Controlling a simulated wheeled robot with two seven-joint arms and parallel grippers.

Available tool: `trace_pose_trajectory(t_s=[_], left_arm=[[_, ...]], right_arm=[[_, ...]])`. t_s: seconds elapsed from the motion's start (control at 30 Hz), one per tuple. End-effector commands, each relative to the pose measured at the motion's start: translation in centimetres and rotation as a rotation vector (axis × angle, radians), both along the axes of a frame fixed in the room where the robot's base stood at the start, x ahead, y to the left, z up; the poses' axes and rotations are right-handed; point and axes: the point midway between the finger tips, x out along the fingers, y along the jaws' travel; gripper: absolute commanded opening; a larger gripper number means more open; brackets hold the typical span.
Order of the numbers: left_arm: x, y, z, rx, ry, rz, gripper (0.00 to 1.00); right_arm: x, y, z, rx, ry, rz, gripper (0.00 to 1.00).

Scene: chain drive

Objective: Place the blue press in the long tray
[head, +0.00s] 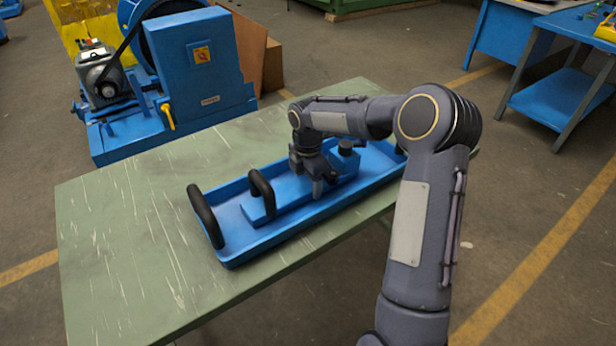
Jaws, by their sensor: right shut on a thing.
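The long tray (272,238) is blue, with a black handle at its left end, and lies slantwise on the green table. The blue press (290,191) has a black loop handle at its left and a dark knob at its right. It sits within the tray's outline, roughly lined up with it; whether its underside touches the tray floor I cannot tell. My right gripper (317,184) points down at the middle of the press and is shut on it. The gripper and wrist hide part of the press, and my forearm covers the tray's right end. My left gripper is out of view.
The green table (120,240) is bare to the left of the tray. A blue machine (205,75) with a grey motor (103,78) stands behind the table. A blue workbench (560,90) stands at the right, with open floor between.

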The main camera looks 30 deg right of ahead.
Motion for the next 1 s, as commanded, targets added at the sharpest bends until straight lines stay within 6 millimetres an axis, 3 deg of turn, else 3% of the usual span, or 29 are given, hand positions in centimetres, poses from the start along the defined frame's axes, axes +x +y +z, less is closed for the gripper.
trace_pose_trajectory(t_s=[0.23, 0.27, 0.4, 0.77, 1.0], left_arm=[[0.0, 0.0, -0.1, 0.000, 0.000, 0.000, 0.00], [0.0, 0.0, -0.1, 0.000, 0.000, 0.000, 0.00], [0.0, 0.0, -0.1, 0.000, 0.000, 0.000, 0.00], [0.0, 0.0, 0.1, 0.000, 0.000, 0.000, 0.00], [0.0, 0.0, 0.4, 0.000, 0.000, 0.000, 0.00]], right_arm=[[0.1, 0.0, 0.0, -0.001, -0.006, 0.000, 0.00], [0.0, 0.0, -0.2, -0.001, 0.000, 0.000, 0.66], [0.0, 0.0, -0.2, 0.000, 0.000, 0.000, 0.84], [0.0, 0.0, 0.3, 0.000, -0.001, 0.000, 0.85], [0.2, 0.0, 4.4, -0.001, -0.006, -0.001, 0.85]])
